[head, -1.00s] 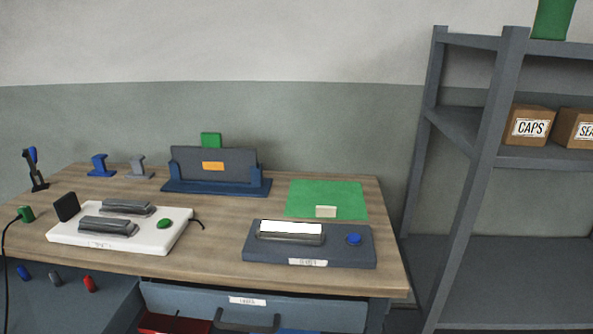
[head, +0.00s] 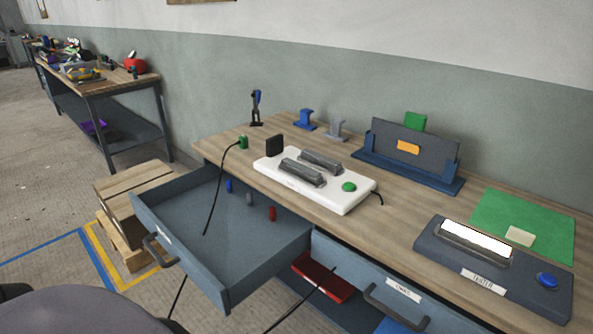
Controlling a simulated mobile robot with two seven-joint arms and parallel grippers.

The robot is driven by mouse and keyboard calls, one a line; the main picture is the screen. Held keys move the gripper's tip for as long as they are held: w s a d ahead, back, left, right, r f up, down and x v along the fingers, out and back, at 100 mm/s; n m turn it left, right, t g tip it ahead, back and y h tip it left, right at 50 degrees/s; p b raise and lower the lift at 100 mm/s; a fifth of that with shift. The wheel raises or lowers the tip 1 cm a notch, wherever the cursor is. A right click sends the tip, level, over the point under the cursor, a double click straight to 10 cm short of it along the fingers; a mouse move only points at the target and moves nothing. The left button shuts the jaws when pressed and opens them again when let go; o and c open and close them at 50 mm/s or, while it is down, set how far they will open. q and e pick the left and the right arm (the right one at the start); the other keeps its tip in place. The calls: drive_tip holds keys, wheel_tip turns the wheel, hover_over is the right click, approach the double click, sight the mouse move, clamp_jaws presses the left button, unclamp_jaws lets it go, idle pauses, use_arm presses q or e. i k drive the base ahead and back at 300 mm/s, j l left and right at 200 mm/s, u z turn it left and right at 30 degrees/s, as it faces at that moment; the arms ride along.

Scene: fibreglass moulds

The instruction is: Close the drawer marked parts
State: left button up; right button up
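A blue-grey drawer (head: 225,235) under the left part of the workbench is pulled far out, its inside showing from above. Its front panel (head: 143,216) carries a dark bar handle (head: 160,250) and a pale label seen too edge-on to read. Small blue (head: 229,186), grey (head: 249,198) and red (head: 272,213) pieces show at its rear. A second drawer (head: 345,270) to the right has a handle (head: 395,308) and a label (head: 403,290) I cannot read for certain; it looks shut. Neither of my grippers is in view.
The workbench top (head: 400,212) holds a white device (head: 315,180), a dark blue-grey device (head: 490,268) and a green mat (head: 525,225). A wooden crate (head: 130,190) stands on the floor left of the open drawer. A black cable (head: 219,190) hangs into the drawer. Another bench (head: 100,85) stands behind.

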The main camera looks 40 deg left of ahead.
sight(240, 250)
drive_tip(key=u, duration=1.8)
drive_tip(key=i+u, duration=0.2)
drive_tip(key=i+z, duration=0.3)
drive_tip(key=i, duration=0.15)
drive_tip(key=j, duration=0.1)
